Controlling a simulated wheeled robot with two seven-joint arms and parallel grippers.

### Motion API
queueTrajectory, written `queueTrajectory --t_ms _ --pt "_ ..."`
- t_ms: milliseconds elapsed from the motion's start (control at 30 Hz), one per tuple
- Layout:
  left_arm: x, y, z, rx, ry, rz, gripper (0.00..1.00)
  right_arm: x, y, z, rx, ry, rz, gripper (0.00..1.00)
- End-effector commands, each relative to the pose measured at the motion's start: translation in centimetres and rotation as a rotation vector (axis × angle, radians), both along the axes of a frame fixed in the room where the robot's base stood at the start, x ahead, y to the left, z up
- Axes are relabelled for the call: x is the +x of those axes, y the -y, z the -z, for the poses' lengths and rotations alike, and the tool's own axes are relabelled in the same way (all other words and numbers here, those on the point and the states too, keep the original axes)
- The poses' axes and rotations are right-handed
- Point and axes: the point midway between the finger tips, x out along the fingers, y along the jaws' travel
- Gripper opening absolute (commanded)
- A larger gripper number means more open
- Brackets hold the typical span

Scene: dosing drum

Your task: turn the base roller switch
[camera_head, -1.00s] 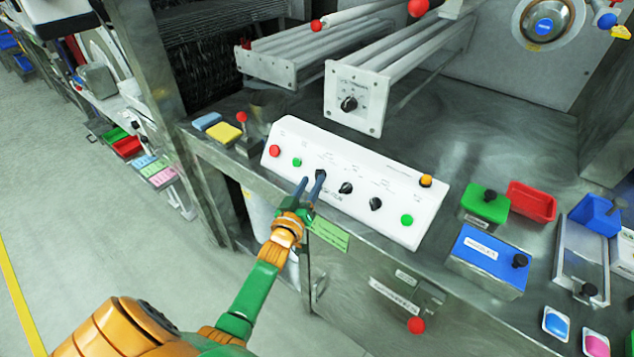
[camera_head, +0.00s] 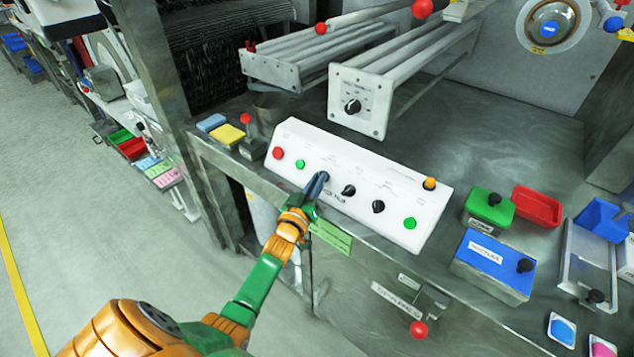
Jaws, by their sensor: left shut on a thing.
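A white sloped control panel (camera_head: 385,222) sits on the metal bench with a row of buttons and black rotary knobs. My left gripper (camera_head: 321,178) is shut on the leftmost black knob, whose body is mostly hidden by the fingers; its label is too small to read. Two other black knobs, a middle one (camera_head: 348,190) and a right one (camera_head: 378,206), are free. Another black knob (camera_head: 353,106) is on the end plate of the roller unit behind. My right gripper is not in view.
A red button (camera_head: 278,153) and green button (camera_head: 300,164) lie left of the gripped knob. An orange button (camera_head: 429,183) and another green button (camera_head: 409,223) are at the right. Green (camera_head: 489,207) and blue (camera_head: 492,266) boxes stand right of the panel.

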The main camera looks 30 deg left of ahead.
Motion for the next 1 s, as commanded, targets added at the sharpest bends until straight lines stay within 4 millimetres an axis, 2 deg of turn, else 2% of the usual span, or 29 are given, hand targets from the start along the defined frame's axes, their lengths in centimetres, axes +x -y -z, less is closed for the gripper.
queueTrajectory --t_ms 433,1000 --pt "-0.1 -0.5 0.7 0.284 0.017 0.195 0.0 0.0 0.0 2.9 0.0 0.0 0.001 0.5" --pt "0.0 -1.2 0.7 0.681 0.048 0.474 0.0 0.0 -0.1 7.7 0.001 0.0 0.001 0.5"
